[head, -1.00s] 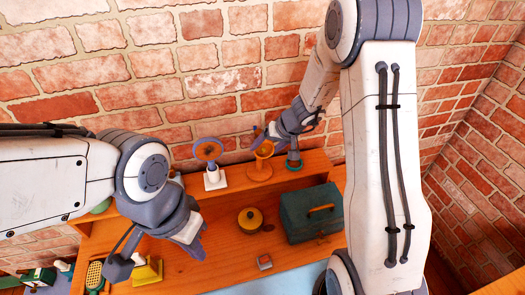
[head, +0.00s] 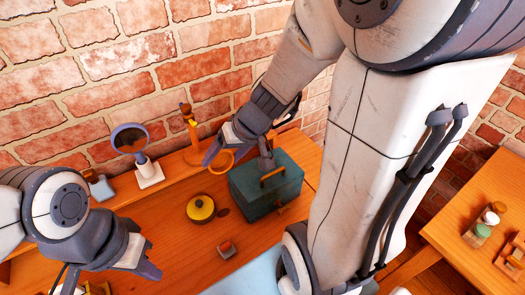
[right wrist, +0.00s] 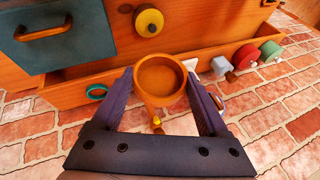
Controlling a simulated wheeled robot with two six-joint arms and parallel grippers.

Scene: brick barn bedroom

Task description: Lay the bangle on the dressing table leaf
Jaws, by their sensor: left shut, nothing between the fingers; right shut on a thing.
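The bangle is an orange ring (head: 229,165) between the fingertips of my right gripper (head: 216,157), above the table beside the teal box. It shows face-on in the right wrist view (right wrist: 137,85), between both purple fingers. The wooden dressing table top (head: 165,240) lies below; I cannot tell which part is its leaf. A pale blue surface (head: 245,282) shows at the front edge. A stand (head: 189,125) is on the raised back ledge. My left gripper (head: 152,268) is shut and empty over the left part of the table.
The teal box (head: 265,195) with an orange handle stands below the right gripper. Another wooden table (head: 455,215) with small jars is at right.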

